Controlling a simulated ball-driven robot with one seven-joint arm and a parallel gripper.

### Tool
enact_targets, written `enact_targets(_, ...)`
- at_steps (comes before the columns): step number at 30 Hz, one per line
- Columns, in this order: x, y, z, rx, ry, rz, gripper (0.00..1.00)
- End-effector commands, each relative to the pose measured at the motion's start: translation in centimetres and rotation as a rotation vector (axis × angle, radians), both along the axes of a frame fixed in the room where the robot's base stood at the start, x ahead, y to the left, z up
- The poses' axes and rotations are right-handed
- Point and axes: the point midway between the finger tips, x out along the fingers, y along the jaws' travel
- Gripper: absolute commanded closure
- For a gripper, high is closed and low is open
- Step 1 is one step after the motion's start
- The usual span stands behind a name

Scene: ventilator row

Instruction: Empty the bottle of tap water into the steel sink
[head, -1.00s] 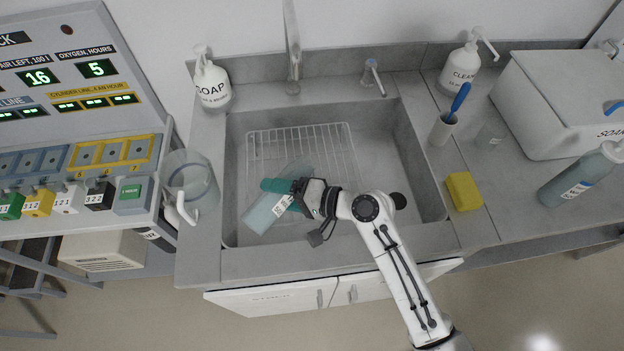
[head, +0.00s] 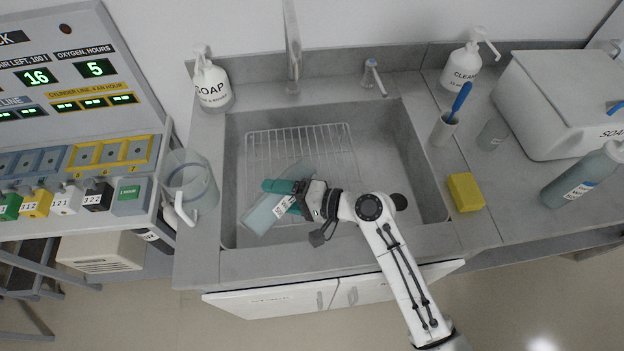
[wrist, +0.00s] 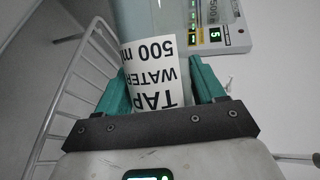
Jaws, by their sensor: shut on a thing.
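My gripper (head: 283,190) is over the steel sink (head: 236,165), its teal fingers shut on the tap water bottle (head: 264,214). In the head view the bottle is clear, pale blue-green and tilted, lying slantwise across the picture above the wire rack in the basin. In the wrist view the bottle (wrist: 150,25) stands between the two fingers, and its label, "TAP WATER 500 ml", reads upside down. The gripper covers part of the bottle. I cannot tell its water level or whether water is running out.
A wire rack (head: 262,144) lies in the basin. A soap bottle (head: 212,87) and a clear jug (head: 193,180) stand left. A tap (head: 292,50) rises behind. A yellow sponge (head: 465,192), brush cup (head: 443,129) and white box (head: 560,105) are right.

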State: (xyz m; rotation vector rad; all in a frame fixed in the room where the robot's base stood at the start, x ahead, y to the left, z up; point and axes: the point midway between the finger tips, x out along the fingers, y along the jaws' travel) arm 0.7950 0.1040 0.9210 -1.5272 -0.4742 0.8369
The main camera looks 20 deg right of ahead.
Motion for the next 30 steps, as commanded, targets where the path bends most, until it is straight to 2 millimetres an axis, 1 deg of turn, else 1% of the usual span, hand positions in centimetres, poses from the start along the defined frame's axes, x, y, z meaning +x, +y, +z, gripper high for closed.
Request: enact_targets(30,0.05,-0.06,-0.32,0.034,0.015,0.0,0.71)
